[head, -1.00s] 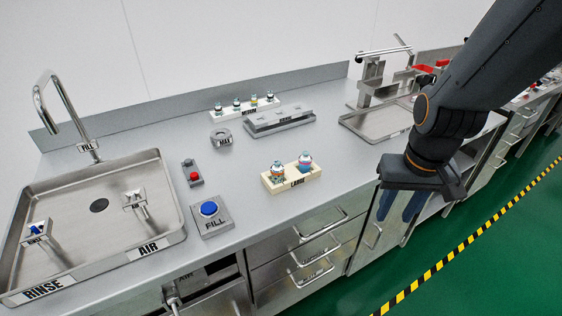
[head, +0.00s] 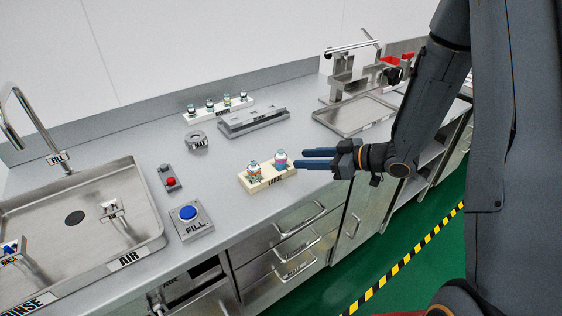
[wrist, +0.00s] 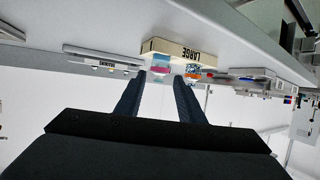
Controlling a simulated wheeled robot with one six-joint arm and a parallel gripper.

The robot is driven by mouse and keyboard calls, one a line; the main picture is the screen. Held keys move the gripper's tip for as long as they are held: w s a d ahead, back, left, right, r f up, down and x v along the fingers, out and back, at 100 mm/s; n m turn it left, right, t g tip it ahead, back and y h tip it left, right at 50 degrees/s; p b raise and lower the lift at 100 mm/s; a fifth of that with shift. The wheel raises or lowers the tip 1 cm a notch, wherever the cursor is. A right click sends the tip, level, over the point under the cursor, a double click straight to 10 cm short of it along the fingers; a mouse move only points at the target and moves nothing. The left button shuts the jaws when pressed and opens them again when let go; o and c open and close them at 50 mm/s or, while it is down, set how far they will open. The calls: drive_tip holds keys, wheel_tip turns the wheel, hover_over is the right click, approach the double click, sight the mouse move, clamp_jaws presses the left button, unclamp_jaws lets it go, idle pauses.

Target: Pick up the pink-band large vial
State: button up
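The pink-band large vial (head: 281,159) stands upright in the right slot of the cream LARGE rack (head: 257,185). A second large vial (head: 254,171) with an orange marking stands in the left slot. My gripper (head: 297,158) is level, open and empty, its two blue fingers pointing left at the pink-band vial, with the tips just right of it. The wrist view is upside down. There the pink-band vial (wrist: 160,70) shows near the gap between my fingertips (wrist: 160,77), below the rack (wrist: 172,49). I cannot tell whether the fingertips touch it.
The MEDIUM rack (head: 222,108) with several small vials and a grey rack (head: 254,122) stand behind. A MAX ring (head: 196,142), a red button (head: 170,182) and a blue FILL button (head: 188,213) are left. A sink (head: 125,185) is far left; a metal tray (head: 350,118) is behind my arm.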

sight(281, 160)
drive_tip(key=x, duration=0.2)
drive_tip(key=shift+a+p, duration=0.3)
drive_tip(key=shift+p, duration=0.05)
drive_tip(key=shift+f+p+x, duration=0.15)
drive_tip(key=shift+p+x, duration=0.4)
drive_tip(key=shift+x, duration=0.75)
drive_tip(key=shift+f+p+x, duration=0.15)
drive_tip(key=shift+p+x, duration=0.4)
drive_tip(key=shift+x, duration=0.75)
drive_tip(key=shift+d, duration=0.15)
drive_tip(key=shift+c, duration=0.4)
drive_tip(key=c, duration=0.6)
